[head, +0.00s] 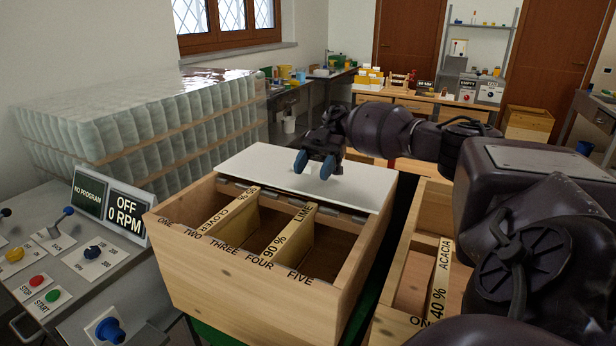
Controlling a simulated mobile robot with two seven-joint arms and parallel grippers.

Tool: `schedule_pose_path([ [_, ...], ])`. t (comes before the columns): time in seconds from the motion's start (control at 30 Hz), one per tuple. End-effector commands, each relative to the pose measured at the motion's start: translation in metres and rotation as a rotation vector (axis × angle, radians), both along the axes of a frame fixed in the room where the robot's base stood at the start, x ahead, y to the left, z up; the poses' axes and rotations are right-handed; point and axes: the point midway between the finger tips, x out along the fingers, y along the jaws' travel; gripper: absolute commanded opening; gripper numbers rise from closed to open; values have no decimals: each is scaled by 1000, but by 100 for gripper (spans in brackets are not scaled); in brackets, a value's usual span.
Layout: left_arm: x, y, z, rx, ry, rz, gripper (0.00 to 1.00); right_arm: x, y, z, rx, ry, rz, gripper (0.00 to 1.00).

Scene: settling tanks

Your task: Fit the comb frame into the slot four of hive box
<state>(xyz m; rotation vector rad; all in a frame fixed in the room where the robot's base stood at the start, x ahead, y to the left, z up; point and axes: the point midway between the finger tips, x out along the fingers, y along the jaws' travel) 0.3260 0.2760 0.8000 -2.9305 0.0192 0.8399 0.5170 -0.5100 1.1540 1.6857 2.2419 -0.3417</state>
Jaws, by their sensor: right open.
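The wooden hive box (236,285) stands open in front of me, its near rim lettered ONE to FIVE. A comb frame labelled LIME 90 % (287,232) sits down in it, its near end just behind the word FOUR. Another frame labelled CLOVER (232,210) sits to its left, near TWO and THREE. I cannot tell how deep either is seated. My right gripper (314,164) reaches in from the right, open and empty, its blue fingertips over the box's white lid (270,165), apart from both frames. My left gripper is out of view.
A second wooden box (397,260) with a frame labelled ACACIA 40 % (441,270) stands close on the right, partly behind my right arm. A control panel (75,265) is at left, with stacked jars (150,125) behind it. Wooden benches line the back.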

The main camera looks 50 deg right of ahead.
Motion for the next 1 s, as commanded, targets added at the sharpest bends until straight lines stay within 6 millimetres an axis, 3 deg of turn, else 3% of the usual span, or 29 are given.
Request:
schedule_pose_path([
  [0.13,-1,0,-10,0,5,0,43,7,-21,8,0,-2,-2,57],
  [0.4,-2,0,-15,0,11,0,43,11,-34,16,-1,0,3,57],
  [1.0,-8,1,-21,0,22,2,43,12,-43,21,0,-5,0,57],
])
